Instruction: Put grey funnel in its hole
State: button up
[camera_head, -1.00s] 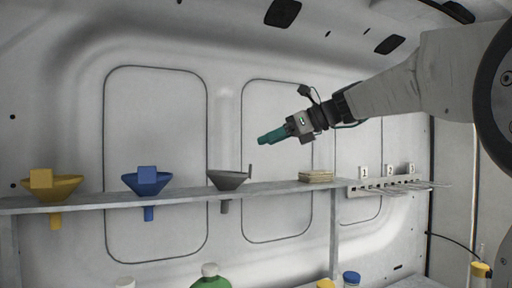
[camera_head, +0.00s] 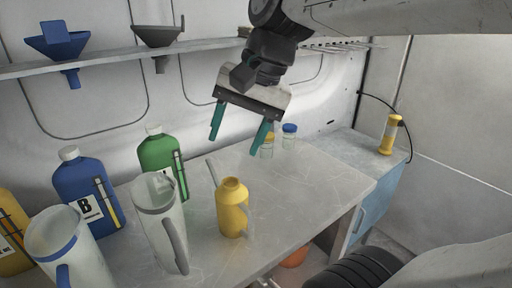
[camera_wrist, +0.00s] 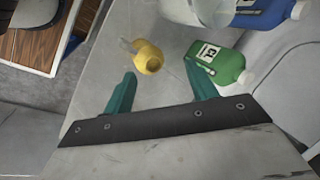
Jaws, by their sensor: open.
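The grey funnel (camera_head: 158,36) sits upright in the shelf (camera_head: 110,59) at the upper left of the head view, its spout below the shelf board. A small tab stands up at its right rim. My gripper (camera_head: 238,142) is open and empty, its two teal fingers pointing down above the workbench, to the right of and lower than the funnel. In the wrist view my gripper (camera_wrist: 160,92) is spread wide with nothing between the fingers; the grey funnel does not show there.
A blue funnel (camera_head: 58,40) sits left of the grey one. Below stand a yellow can (camera_head: 232,210), a green bottle (camera_head: 160,153), a blue bottle (camera_head: 84,195) and clear jugs (camera_head: 160,225). Small jars (camera_head: 289,138) stand behind my gripper. The bench's right part is clear.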

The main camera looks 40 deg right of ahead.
jog(key=s+d+f+n+g+h, duration=0.1)
jog(key=s+d+f+n+h, duration=0.1)
jog(key=s+f+n, duration=0.6)
jog(key=shift+s+d+f+h, duration=0.2)
jog(key=shift+d+f+h, duration=0.15)
jog(key=shift+f+h, duration=0.25)
jog(key=shift+r, duration=0.1)
